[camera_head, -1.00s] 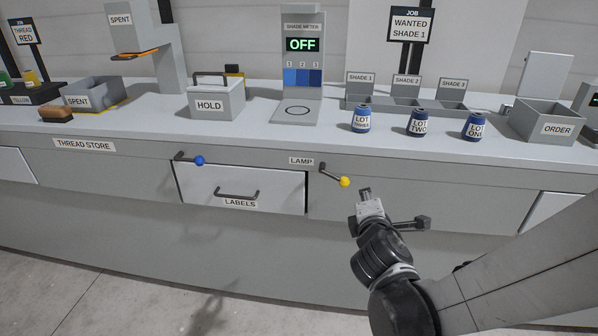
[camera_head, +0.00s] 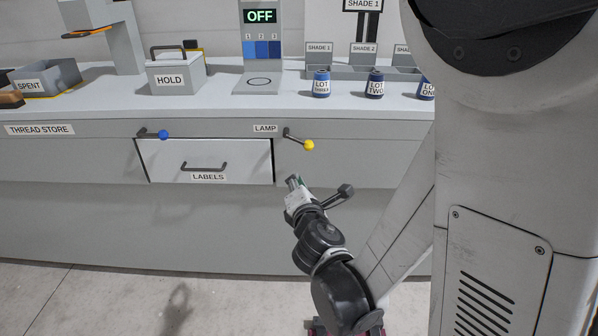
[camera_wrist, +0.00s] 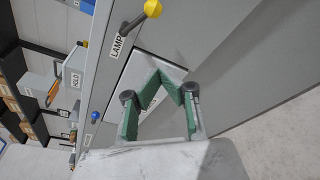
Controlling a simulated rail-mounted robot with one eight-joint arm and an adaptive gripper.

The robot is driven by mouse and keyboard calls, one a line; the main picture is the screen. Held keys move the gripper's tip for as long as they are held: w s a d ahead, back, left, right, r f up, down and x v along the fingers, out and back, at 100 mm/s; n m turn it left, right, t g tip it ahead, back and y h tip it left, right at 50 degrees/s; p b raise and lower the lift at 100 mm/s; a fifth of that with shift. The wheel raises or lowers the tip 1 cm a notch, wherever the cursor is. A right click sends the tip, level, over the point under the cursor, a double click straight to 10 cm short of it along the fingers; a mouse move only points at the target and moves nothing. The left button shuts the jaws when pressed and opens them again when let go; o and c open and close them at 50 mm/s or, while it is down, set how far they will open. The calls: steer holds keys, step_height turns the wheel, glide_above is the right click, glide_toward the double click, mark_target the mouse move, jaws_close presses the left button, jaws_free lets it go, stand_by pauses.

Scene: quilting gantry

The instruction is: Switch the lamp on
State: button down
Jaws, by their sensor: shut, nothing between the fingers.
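The lamp lever (camera_head: 298,138) is a dark rod with a yellow ball on the counter's front, beside the LAMP label (camera_head: 265,128). Its rod slants down to the right. The yellow ball also shows at the top of the wrist view (camera_wrist: 153,8). My gripper (camera_head: 293,181) is below and slightly left of the ball, apart from it. In the wrist view its green-padded fingers (camera_wrist: 160,72) meet at the tips with nothing between them. The shade meter (camera_head: 261,48) displays OFF.
A lever with a blue ball (camera_head: 163,134) is left of the lamp lever, above the shut LABELS drawer (camera_head: 205,160). The HOLD box (camera_head: 177,78) and several blue lot cans, including lot three (camera_head: 321,84), stand on the counter. The front panel around the yellow ball is clear.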

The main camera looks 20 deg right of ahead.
steer(key=w+d, duration=0.4)
steer(key=w, duration=0.5)
steer(key=shift+w+r+p, duration=0.3)
steer(key=shift+w+r, duration=0.1)
steer(key=shift+r, duration=0.05)
steer(key=shift+w, duration=0.1)
